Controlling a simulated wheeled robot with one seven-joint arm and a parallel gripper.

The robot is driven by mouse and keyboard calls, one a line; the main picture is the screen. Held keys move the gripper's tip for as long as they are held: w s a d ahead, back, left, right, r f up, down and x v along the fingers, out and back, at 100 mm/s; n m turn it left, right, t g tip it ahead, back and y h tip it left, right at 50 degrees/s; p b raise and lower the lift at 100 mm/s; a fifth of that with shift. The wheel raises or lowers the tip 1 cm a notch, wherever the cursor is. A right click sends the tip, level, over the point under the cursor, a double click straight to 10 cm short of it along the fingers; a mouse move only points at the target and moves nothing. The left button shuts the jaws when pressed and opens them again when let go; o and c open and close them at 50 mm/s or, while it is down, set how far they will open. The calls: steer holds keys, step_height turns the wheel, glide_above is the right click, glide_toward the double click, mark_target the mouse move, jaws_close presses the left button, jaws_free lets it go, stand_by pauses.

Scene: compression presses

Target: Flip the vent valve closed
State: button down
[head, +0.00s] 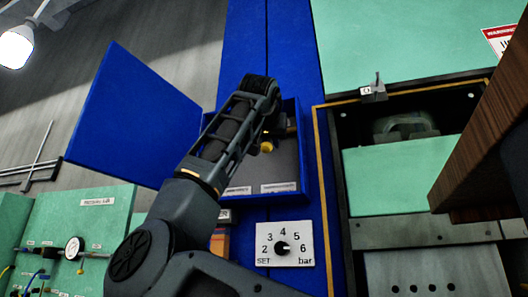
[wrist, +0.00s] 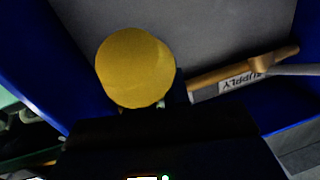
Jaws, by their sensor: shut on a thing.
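A yellow round knob (wrist: 136,67) shows large in the wrist view, right at my gripper (wrist: 150,108). It also shows in the head view (head: 267,146), inside an open blue box (head: 303,165). My gripper is shut on this knob; the fingertips are dark and mostly hidden. Whether the knob belongs to the vent valve cannot be read.
The blue door (head: 135,115) of the box stands open to the left. Below the box is a dial plate (head: 284,244) marked 2 to 6 bar. A green press (head: 400,180) stands right, with a brown wooden edge (head: 480,130) close by. A gauge panel (head: 95,225) is lower left.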

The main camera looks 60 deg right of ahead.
mark_target(271, 147)
steer(key=shift+w+d+n+t+h+b, duration=0.1)
steer(key=shift+d+n+t+h+b, duration=0.2)
steer(key=shift+h+b, duration=0.5)
steer(key=shift+w+d+n+t+h+b, duration=0.15)
steer(key=shift+d+t+h+b, duration=0.3)
steer(key=shift+h, duration=0.6)
steer(key=shift+s+d+n+t+h+b, duration=0.1)
steer(key=shift+d+n+t+h+b, duration=0.2)
steer(key=shift+h+b, duration=0.5)
steer(key=shift+h, duration=0.25)
steer(key=shift+t, duration=0.25)
steer(key=c, duration=1.2)
jaws_free()
steer(key=shift+b+v, duration=0.85)
steer(key=shift+v, duration=3.05)
